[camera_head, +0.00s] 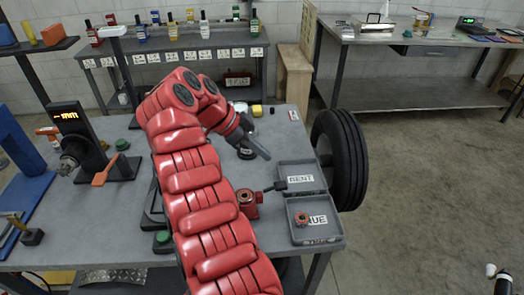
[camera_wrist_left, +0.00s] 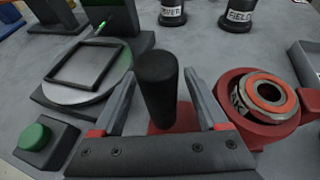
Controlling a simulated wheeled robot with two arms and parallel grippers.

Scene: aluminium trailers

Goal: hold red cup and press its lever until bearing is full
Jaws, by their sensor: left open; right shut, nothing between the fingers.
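The red cup (camera_head: 248,208) stands on the table left of two grey trays, with a black lever (camera_head: 275,187) pointing right. The left wrist view shows the cup (camera_wrist_left: 240,115) with a metal bearing (camera_wrist_left: 268,95) in its top; how full the bearing is cannot be told. A black upright handle (camera_wrist_left: 157,88) on a red base stands beside it. My left gripper (camera_wrist_left: 160,100) is open, a finger on each side of this handle, apart from it. It is hidden in the head view. My right gripper (camera_head: 262,150) is shut and empty, above and behind the cup, apart from the lever.
The trays (camera_head: 318,180) are labelled; the front one holds a red ring-shaped part (camera_head: 302,218). A scale (camera_wrist_left: 88,75) and green button (camera_wrist_left: 35,137) lie left of my left gripper. Two dark jars (camera_wrist_left: 238,16) stand beyond.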

